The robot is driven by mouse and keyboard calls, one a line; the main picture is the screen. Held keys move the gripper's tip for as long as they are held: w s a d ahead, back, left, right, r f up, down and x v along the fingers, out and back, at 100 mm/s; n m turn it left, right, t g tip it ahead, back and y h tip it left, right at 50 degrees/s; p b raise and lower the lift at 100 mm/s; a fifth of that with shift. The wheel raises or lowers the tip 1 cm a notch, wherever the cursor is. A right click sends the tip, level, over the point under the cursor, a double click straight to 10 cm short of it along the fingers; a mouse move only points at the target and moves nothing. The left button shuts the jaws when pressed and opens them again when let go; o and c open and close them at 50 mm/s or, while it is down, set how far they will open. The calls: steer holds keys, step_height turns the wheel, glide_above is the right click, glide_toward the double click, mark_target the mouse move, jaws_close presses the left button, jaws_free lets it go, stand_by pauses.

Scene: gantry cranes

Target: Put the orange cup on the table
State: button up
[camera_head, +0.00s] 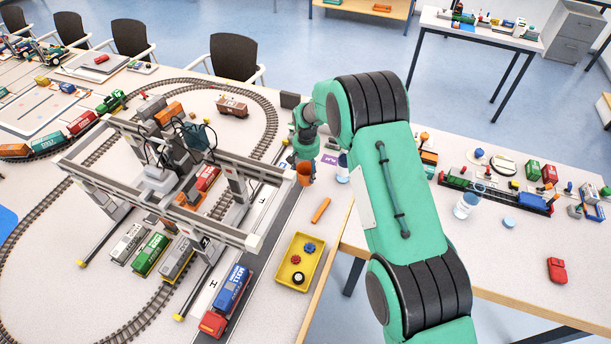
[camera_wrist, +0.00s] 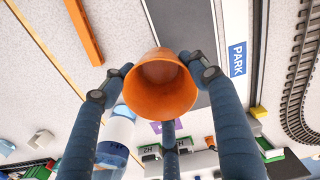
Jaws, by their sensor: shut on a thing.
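The orange cup (camera_head: 305,174) is at my gripper (camera_head: 303,163), near the right side of the table with the train set (camera_head: 298,215). In the wrist view the orange cup (camera_wrist: 160,88) is large and central, its open mouth facing the camera. My gripper (camera_wrist: 158,76) is shut on it, with fingers on its left and right sides and a third finger at the lower edge. The cup's base is hidden, so I cannot tell whether it touches the table.
An orange bar (camera_head: 321,210) and a yellow tray (camera_head: 300,262) with small wheels lie nearby. A gantry crane (camera_head: 175,180) and tracks fill the left. A second table (camera_head: 500,240) adjoins at right.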

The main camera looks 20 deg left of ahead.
steer(key=shift+w+a, duration=0.4)
steer(key=shift+w, duration=0.15)
steer(key=shift+f, duration=1.8)
steer(key=shift+f, duration=0.1)
steer(key=o, duration=1.3)
steer(key=shift+c, duration=0.2)
step_height(320, 180, up, 12)
